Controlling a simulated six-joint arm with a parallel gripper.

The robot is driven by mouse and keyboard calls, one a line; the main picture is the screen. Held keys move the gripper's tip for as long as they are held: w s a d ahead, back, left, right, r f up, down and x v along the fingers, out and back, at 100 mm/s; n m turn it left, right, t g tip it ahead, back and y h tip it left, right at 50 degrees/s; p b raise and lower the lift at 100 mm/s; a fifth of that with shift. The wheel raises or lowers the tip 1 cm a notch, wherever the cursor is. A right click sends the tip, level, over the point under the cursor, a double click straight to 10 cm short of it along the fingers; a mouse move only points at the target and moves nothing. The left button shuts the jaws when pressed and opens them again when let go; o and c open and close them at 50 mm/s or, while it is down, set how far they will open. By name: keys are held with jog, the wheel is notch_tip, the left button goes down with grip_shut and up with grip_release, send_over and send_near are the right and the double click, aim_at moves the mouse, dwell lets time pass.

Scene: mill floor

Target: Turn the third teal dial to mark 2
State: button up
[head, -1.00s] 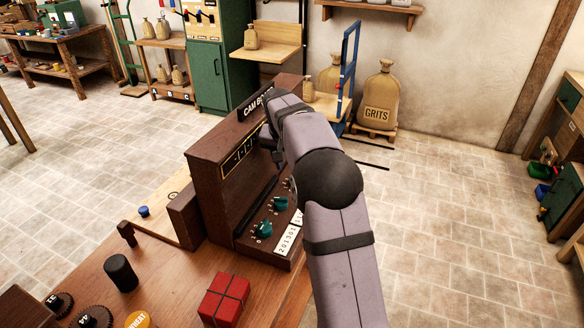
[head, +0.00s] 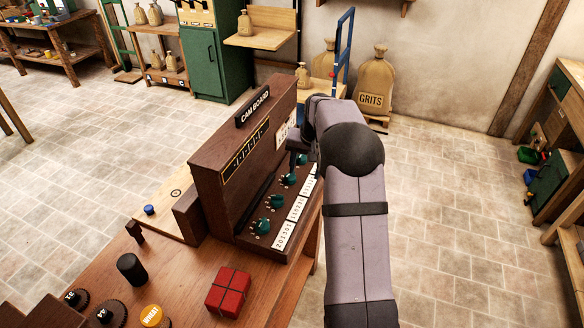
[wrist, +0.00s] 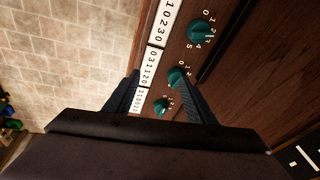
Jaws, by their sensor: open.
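Several teal dials run in a row along the dark wooden cam board (head: 232,172). Counted from the near end, the third teal dial (head: 290,180) stands beside the card reading 031120; it also shows in the wrist view (wrist: 176,76). Its pointer is too small to read. The nearest dial (head: 262,226) and second dial (head: 277,202) are clear; the farthest dial (wrist: 162,106) is partly blocked in the head view. My gripper (wrist: 158,80) is open and empty above the far half of the row, its right fingertip overlapping the third dial's edge in the wrist view. Contact cannot be told.
White number cards (head: 290,234) line the board's front edge. A red block (head: 228,292), a black cylinder (head: 131,268) and dark gears (head: 112,312) stand on the near table. The board's upright back panel rises beside the dials.

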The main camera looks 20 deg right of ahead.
aim_at(291, 176)
jog(key=shift+w+a+n+t+y, duration=0.1)
jog(key=shift+w+a+n+t, duration=0.3)
jog(key=shift+n, duration=1)
jog(key=shift+w+a+n+t+y, duration=0.15)
jog(key=shift+w+n, duration=0.45)
jog(key=shift+n, duration=0.8)
jog(key=shift+w+a+n+t+y, duration=0.1)
jog(key=shift+w+a+n+t, duration=0.3)
jog(key=shift+n, duration=1)
jog(key=shift+w+d, duration=0.1)
jog(key=shift+d, duration=0.1)
jog(key=shift+p+x, duration=1.5)
jog(key=shift+x, duration=2.15)
jog(key=shift+c, duration=0.6)
jog(key=shift+g, duration=0.25)
jog(key=c, duration=0.9)
